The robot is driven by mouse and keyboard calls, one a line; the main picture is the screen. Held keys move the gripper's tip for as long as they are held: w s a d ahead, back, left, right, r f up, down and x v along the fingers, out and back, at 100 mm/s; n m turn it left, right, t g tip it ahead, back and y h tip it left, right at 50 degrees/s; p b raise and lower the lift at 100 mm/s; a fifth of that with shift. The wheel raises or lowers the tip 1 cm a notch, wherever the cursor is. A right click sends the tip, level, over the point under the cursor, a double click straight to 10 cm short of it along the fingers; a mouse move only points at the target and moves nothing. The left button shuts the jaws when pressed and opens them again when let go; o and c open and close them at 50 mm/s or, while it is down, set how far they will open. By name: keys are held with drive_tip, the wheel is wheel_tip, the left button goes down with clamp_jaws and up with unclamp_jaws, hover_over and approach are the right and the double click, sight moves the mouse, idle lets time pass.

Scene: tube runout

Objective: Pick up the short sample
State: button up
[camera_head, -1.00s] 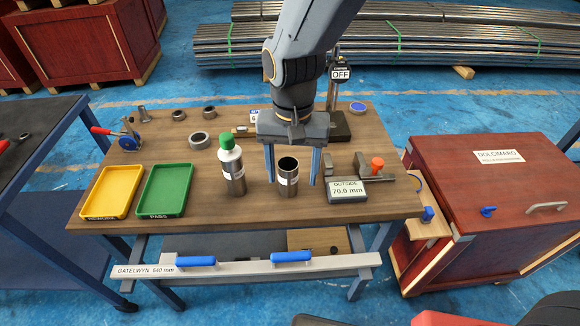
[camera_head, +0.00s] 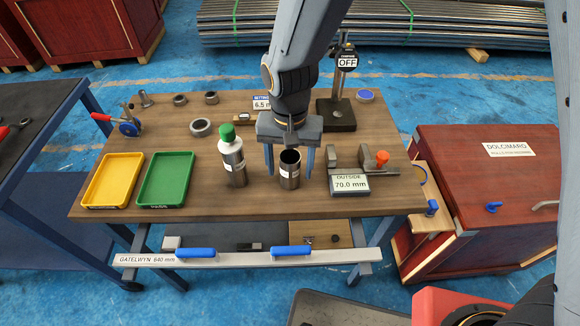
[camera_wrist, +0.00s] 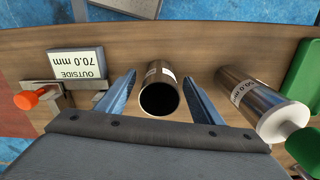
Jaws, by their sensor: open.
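The short sample appears to be the steel tube (camera_head: 290,178) with a white label, standing upright with its open end up near the table's front middle. It also shows in the wrist view (camera_wrist: 159,80), with its dark bore facing the camera. My gripper (camera_head: 290,173) points down at the tube, open, with one blue finger on each side. In the wrist view the fingers (camera_wrist: 159,88) flank the tube with a visible gap on each side. Whether they reach below its rim is hard to tell.
A display reading 70.0 mm (camera_head: 350,184) and an orange-knobbed gauge (camera_head: 381,159) are close right. Yellow (camera_head: 112,207) and green (camera_head: 165,206) trays lie left. A gauge stand (camera_head: 337,115) rises behind.

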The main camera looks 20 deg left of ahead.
drive_tip(key=shift+f, duration=1.15)
drive_tip(key=c, duration=1.2)
drive_tip(key=shift+c, duration=0.2)
drive_tip(key=shift+r, duration=0.1)
